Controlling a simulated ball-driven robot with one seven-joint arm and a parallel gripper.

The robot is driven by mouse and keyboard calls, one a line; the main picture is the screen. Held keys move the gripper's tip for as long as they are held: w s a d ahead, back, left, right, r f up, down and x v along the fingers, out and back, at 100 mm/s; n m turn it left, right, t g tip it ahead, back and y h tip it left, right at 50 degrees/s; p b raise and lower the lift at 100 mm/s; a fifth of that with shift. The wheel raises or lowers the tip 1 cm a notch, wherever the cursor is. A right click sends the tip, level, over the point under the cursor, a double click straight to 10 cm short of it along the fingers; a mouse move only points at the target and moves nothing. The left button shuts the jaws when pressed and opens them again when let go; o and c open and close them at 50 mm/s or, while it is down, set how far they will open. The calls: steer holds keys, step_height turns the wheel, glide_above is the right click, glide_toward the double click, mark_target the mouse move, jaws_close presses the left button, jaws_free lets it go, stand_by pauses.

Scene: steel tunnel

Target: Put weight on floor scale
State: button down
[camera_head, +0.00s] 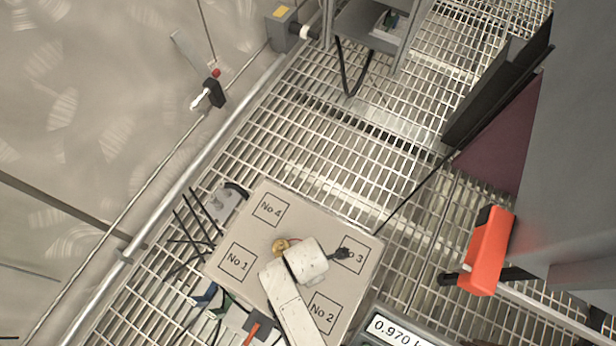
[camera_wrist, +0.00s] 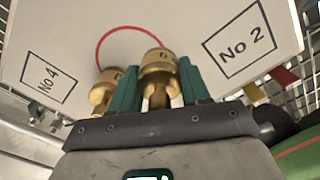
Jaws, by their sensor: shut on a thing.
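A pale square plate (camera_head: 292,215) with boxes marked No 1 to No 4 lies on the grating; I take it for the floor scale. A display (camera_head: 395,333) beside it reads 0.970, its unit cut off. In the wrist view my gripper (camera_wrist: 158,73) has its green fingers shut on a brass weight (camera_wrist: 158,60). A second brass weight (camera_wrist: 105,90) is just left of the fingers. A red circle (camera_wrist: 130,35) shows on the plate behind them. In the head view my arm hides the fingers, and one brass weight (camera_head: 281,246) shows; I cannot tell which.
A grey cabinet (camera_head: 580,150) stands at the right, with an orange-red object (camera_head: 490,250) in front of it. A pipe (camera_head: 190,170) runs along the tunnel wall on the left. Cables (camera_head: 190,235) lie left of the plate. The grating (camera_head: 330,150) beyond the plate is mostly clear.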

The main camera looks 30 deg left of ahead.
steer(key=shift+w+a+f+b, duration=0.3)
steer(key=shift+w+f+b, duration=0.2)
steer(key=shift+f, duration=0.2)
steer(key=shift+w+a+f+b, duration=0.1)
steer(key=shift+f+b, duration=0.75)
steer(key=shift+f, duration=0.7)
steer(key=shift+f, duration=0.2)
steer(key=c, duration=0.5)
jaws_free()
step_height(320, 180, up, 12)
steer(key=p, duration=0.6)
steer(key=shift+r+p, duration=0.2)
steer(key=shift+p, duration=0.15)
